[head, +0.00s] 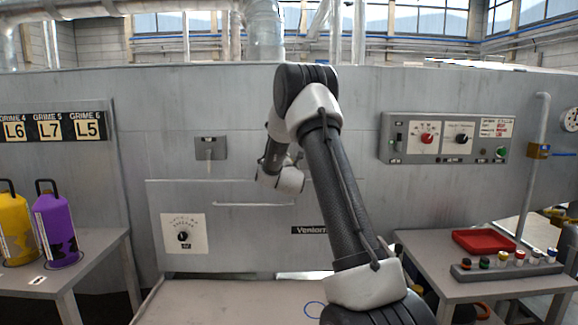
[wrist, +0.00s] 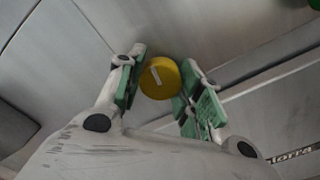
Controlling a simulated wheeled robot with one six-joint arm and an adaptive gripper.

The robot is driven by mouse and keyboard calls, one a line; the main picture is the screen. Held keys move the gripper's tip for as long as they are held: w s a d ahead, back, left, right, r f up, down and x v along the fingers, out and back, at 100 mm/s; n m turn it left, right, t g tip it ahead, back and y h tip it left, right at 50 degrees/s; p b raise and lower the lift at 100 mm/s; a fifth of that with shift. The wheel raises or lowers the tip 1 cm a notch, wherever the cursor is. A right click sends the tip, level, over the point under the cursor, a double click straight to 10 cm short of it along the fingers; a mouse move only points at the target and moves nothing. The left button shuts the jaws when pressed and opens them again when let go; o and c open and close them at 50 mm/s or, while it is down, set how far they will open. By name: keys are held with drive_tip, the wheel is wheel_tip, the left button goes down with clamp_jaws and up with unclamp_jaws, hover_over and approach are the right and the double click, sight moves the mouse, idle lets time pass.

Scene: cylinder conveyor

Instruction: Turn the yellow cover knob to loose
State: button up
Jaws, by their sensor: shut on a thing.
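The yellow cover knob (wrist: 160,80) shows in the wrist view as a round yellow cap with a pale bar mark on its face, on a grey metal panel. My gripper (wrist: 163,68) has its green-padded fingers on both sides of the knob and is shut on it. The pale mark is tilted a little from upright in that view. In the head view, my arm reaches to the grey machine front, and the knob and fingers are hidden behind it.
A left table (head: 95,250) holds a yellow canister (head: 14,230) and a purple canister (head: 55,228). A right table (head: 430,262) holds a red tray (head: 484,241) and a rack of several capped items (head: 505,270). A control panel (head: 446,138) with knobs is on the wall.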

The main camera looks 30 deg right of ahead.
drive_tip(key=shift+f, duration=0.2)
drive_tip(key=o, duration=1)
drive_tip(key=shift+r, duration=0.1)
drive_tip(key=shift+o, duration=0.2)
drive_tip(key=v, duration=1.2)
